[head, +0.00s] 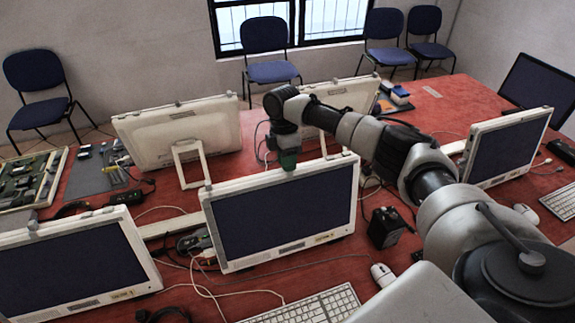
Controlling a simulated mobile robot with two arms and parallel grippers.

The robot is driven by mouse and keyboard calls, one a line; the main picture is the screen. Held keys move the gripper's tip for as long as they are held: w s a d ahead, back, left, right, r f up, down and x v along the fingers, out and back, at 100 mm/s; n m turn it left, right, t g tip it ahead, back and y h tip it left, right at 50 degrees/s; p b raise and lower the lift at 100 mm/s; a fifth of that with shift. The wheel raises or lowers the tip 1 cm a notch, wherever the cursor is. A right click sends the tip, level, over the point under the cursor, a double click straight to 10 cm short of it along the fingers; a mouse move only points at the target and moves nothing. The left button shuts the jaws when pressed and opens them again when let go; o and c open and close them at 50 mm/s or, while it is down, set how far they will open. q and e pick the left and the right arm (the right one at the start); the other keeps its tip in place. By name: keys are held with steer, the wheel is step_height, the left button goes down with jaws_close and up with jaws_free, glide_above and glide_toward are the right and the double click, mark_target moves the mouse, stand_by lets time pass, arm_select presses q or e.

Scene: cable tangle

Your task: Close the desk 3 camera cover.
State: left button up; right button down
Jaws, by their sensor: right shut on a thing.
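A white-framed monitor (280,215) with a dark screen stands in the middle of the red desk. My right gripper (288,165) points down at the middle of its top edge and is shut on the small camera cover there. The gripper hides the cover, so I cannot see whether it is open or closed. No desk number is readable, so I cannot tell which is desk 3. My left gripper is not in view.
Other monitors stand at left (75,265), right (505,145) and back (178,130). A keyboard (310,305), a mouse (382,275), a black box (386,228) and loose cables lie around the middle monitor. Blue chairs (268,50) stand by the wall.

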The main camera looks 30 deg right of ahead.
steer(key=c, duration=1.2)
jaws_free()
steer(key=shift+d, duration=0.2)
steer(key=shift+o, duration=1.1)
steer(key=shift+w+r+b, duration=0.15)
steer(key=shift+r+b, duration=0.15)
steer(key=shift+r, duration=0.2)
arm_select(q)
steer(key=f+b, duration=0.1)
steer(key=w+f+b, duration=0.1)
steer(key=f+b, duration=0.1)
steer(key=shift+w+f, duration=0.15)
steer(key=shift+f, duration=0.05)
arm_select(e)
steer(key=v, duration=1)
steer(key=shift+d, duration=0.1)
steer(key=shift+f, duration=0.1)
